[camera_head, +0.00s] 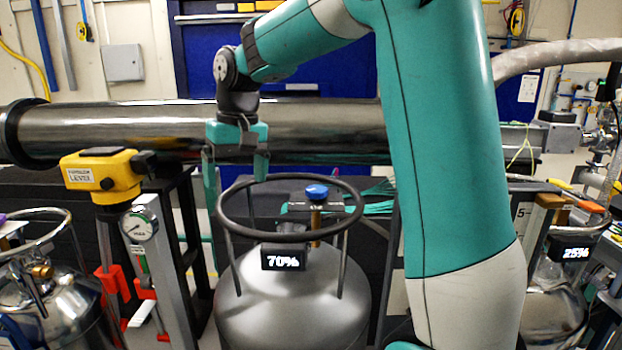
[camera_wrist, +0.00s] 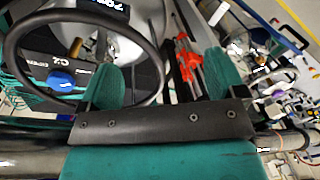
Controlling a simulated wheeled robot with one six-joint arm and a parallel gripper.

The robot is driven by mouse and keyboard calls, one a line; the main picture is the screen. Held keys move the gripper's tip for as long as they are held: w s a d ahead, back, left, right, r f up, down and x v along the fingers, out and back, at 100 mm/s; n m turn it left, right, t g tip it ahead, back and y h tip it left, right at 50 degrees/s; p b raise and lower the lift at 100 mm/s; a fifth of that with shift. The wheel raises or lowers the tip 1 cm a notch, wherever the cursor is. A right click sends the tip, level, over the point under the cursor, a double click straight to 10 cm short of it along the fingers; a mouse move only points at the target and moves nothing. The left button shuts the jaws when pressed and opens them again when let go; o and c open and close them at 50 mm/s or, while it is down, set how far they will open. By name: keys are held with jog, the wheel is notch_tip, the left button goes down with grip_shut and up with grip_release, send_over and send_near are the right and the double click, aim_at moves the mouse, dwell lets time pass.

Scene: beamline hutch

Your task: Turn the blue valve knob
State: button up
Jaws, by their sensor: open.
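The blue valve knob (camera_head: 317,191) sits on a brass stem inside the dark ring handle (camera_head: 291,230) of a grey tank (camera_head: 290,290) with a "70%" display. In the wrist view the blue knob (camera_wrist: 61,80) lies left of the fingers, within the ring. My gripper (camera_head: 236,180) is open and empty, left of the knob near the ring's left side. In the wrist view my gripper (camera_wrist: 165,85) has its left finger overlapping the ring's edge. I cannot tell whether it touches the ring. The knob is apart from both fingers.
A long dark metal pipe (camera_head: 310,128) runs across behind the tank. A yellow level instrument (camera_head: 101,175) and a dial gauge (camera_head: 139,225) stand to the left. Other tanks stand at far left (camera_head: 50,300) and right (camera_head: 553,315), the right one with a "25%" display (camera_head: 575,253).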

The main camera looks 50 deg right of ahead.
jog(key=w+d+r+m+h+p, duration=0.1)
jog(key=w+d+r+m, duration=0.15)
jog(key=d, duration=0.45)
jog(key=w+d+r+m+p, duration=0.1)
jog(key=w+d+m, duration=0.15)
jog(key=d, duration=0.55)
jog(key=m+g, duration=0.1)
jog(key=m, duration=0.4)
send_over(316, 189)
notch_tip(316, 189, down, 16)
jog(key=p, duration=0.4)
jog(key=shift+r, duration=0.2)
jog(key=shift+c, duration=0.2)
jog(key=c, duration=0.9)
